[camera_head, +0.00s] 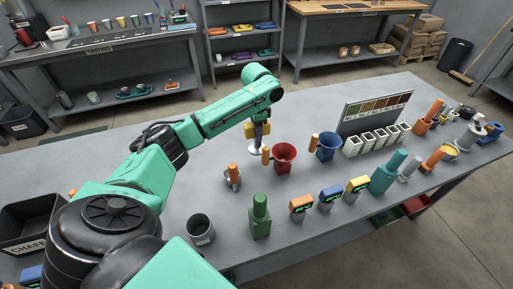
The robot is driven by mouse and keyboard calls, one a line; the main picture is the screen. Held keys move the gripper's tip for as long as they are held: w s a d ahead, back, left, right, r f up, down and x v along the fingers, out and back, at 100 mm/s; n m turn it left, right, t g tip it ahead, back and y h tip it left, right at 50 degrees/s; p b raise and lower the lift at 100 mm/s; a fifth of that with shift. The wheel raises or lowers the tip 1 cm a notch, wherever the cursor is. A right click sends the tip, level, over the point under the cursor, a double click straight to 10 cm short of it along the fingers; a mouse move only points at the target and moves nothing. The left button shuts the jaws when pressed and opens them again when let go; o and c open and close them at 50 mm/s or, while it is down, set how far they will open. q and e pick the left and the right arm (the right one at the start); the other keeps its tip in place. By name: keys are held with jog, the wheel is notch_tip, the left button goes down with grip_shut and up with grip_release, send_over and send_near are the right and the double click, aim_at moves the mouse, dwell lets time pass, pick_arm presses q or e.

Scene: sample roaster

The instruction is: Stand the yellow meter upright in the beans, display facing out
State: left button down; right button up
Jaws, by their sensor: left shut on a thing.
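A yellow object (248,131) shows right beside the fingers, partly hidden. A red cup (285,155) and a blue cup (328,146) stand right of the gripper. I cannot see beans inside them. My right gripper is out of view.
An orange meter (300,204) and a blue meter (330,194) stand left of the yellow meter. A green bottle-like thing (260,217) and a dark cup (200,230) are nearer. White bins (352,147) stand before a display board (374,112). The table's far left is clear.

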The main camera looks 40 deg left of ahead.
pick_arm(q)
notch_tip(320, 180, down, 6)
jog(key=shift+f, duration=0.1)
jog(key=shift+s, duration=0.1)
jog(key=shift+c, duration=2.4)
grip_release()
jog(key=shift+f, duration=0.1)
